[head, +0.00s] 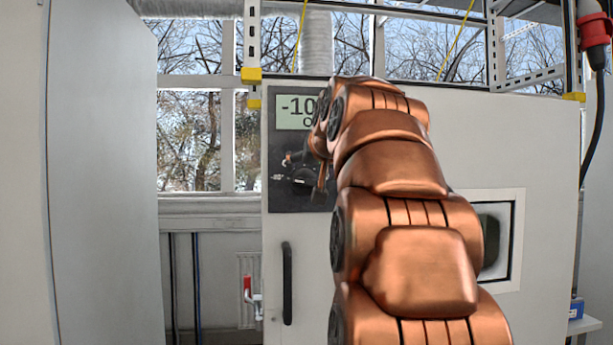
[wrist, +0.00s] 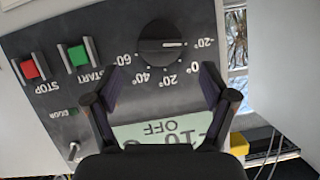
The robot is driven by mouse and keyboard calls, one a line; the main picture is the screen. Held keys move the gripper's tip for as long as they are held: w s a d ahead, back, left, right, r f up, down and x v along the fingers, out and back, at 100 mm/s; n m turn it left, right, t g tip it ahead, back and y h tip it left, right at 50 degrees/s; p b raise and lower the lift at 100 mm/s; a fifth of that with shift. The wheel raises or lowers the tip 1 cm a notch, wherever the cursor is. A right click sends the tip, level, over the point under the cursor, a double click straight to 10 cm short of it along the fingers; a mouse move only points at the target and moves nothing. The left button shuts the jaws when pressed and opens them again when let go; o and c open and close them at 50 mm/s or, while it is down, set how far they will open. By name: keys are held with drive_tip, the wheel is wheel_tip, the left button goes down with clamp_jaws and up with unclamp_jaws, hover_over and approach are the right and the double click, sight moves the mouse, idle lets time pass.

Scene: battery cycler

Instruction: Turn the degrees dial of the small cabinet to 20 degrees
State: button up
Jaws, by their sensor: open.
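The degrees dial (wrist: 160,43) is a round black knob on the dark panel in the wrist view, which shows the panel upside down. Marks from -20° to 60° run around it. The display (wrist: 160,131) shows -10 and OFF, partly covered by my gripper. My gripper (wrist: 158,80) is open and empty, its fingers apart in front of the panel near the dial. In the head view the display (head: 295,112) reads -10, and my arm hides much of the panel.
A green START button (wrist: 78,55) and a red STOP button (wrist: 29,69) sit between raised guards beside the dial. The cabinet handle (head: 287,283) is below the panel. A tall grey cabinet (head: 100,180) stands left.

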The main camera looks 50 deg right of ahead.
sight(306, 179)
drive_tip(key=p+x, duration=0.1)
drive_tip(key=x, duration=0.4)
drive_tip(key=shift+w+d, duration=0.1)
drive_tip(key=shift+w, duration=0.05)
drive_tip(key=c, duration=1.2)
